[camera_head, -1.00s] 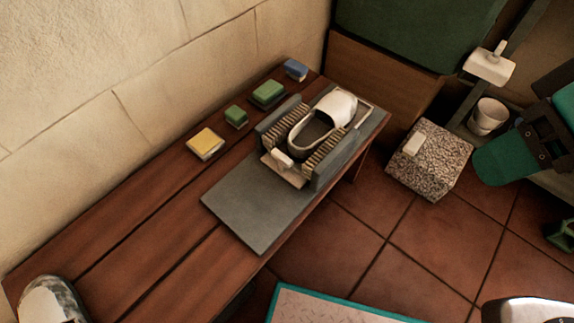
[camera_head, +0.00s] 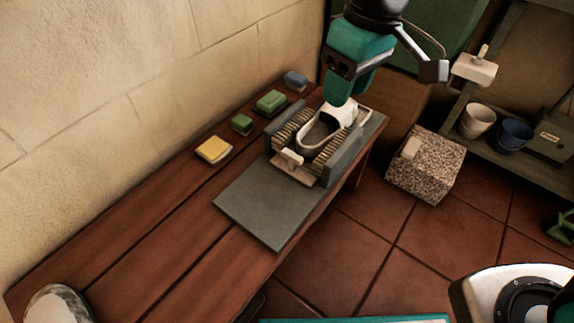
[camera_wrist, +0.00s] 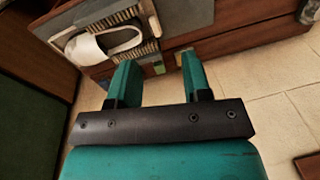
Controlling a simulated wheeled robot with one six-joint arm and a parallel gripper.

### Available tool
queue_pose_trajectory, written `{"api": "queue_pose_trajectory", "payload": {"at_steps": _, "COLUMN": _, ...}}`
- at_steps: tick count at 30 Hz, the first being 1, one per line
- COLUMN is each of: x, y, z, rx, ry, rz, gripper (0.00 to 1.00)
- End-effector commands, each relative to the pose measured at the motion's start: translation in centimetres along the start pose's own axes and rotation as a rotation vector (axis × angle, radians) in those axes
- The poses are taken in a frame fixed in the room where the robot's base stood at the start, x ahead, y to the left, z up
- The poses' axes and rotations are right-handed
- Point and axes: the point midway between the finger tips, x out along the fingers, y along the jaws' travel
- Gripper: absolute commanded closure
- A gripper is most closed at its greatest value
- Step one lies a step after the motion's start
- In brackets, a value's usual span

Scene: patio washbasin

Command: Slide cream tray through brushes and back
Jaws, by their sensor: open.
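The cream tray (camera_head: 282,179) sits on a grey board between two rows of bristle brushes (camera_head: 291,126) (camera_head: 333,148) set in grey side walls. A pale block-shaped handle (camera_head: 292,158) stands at its near end. A white slip-on shoe (camera_head: 318,134) lies on the tray, its toe to the far end; the shoe also shows in the wrist view (camera_wrist: 92,46). The shoe hides much of the tray. My gripper (camera_head: 340,98) is above the far end of the bench, near the shoe's toe. In the wrist view my gripper (camera_wrist: 160,62) is open and empty.
Blue (camera_head: 295,80), green (camera_head: 271,101) and yellow (camera_head: 214,150) blocks line the wall side of the wooden bench (camera_head: 150,240). The grey board's near half (camera_head: 270,210) is bare. A speckled block (camera_head: 426,168) stands on the tiled floor to the right.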

Motion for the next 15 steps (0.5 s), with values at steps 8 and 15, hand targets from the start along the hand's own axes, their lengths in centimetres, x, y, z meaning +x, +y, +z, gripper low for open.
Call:
{"api": "queue_pose_trajectory", "payload": {"at_steps": 8, "x": 8.5, "y": 1.0, "z": -8.4, "rx": -0.106, "ry": -0.093, "rz": 0.092, "gripper": 0.55}}
{"api": "queue_pose_trajectory", "payload": {"at_steps": 15, "x": 11.3, "y": 1.2, "z": -9.3, "rx": -0.12, "ry": -0.107, "rz": 0.108, "gripper": 0.55}}
